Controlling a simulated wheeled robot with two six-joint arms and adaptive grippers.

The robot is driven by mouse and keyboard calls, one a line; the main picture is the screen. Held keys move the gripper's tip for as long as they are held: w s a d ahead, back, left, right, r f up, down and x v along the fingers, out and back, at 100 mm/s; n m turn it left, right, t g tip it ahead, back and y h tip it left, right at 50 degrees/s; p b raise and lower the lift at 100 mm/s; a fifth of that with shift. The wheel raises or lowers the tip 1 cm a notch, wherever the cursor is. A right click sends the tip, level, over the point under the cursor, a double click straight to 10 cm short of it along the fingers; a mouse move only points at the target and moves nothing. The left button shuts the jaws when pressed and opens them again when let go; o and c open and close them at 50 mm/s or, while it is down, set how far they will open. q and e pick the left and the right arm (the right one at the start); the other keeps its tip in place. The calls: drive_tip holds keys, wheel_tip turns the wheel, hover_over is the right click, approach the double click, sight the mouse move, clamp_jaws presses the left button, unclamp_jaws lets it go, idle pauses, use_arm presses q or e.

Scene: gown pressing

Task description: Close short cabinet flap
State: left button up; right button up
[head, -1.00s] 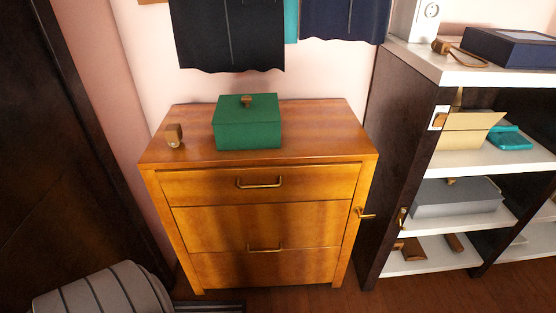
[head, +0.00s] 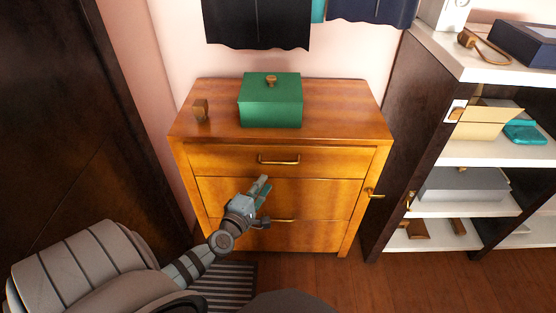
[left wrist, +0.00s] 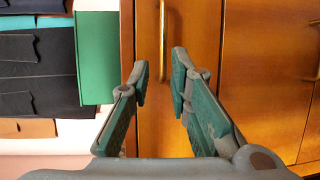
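The short wooden cabinet (head: 280,145) stands against the pink wall. Its top drawer front (head: 225,160) with a brass handle (head: 278,160) looks flush. Below are a middle panel (head: 322,198) and a lower panel (head: 312,234); both look flush, and I cannot tell which is the flap. My left gripper (head: 264,186) is in front of the middle panel, below the top handle, and hides part of it. In the left wrist view its fingers (left wrist: 161,75) are open and empty, facing the wood, with a brass handle (left wrist: 163,40) beyond the gap. My right gripper is not in view.
A green box (head: 271,103) and a small wooden block (head: 200,110) sit on the cabinet top. A dark shelf unit (head: 400,140) stands to the right. Dark garments (head: 255,22) hang above.

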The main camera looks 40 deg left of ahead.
sight(279, 163)
use_arm(q)
drive_tip(key=b+x, duration=0.4)
drive_tip(key=x, duration=0.8)
drive_tip(key=shift+w+f, duration=0.25)
drive_tip(key=shift+w, duration=0.1)
clamp_jaws()
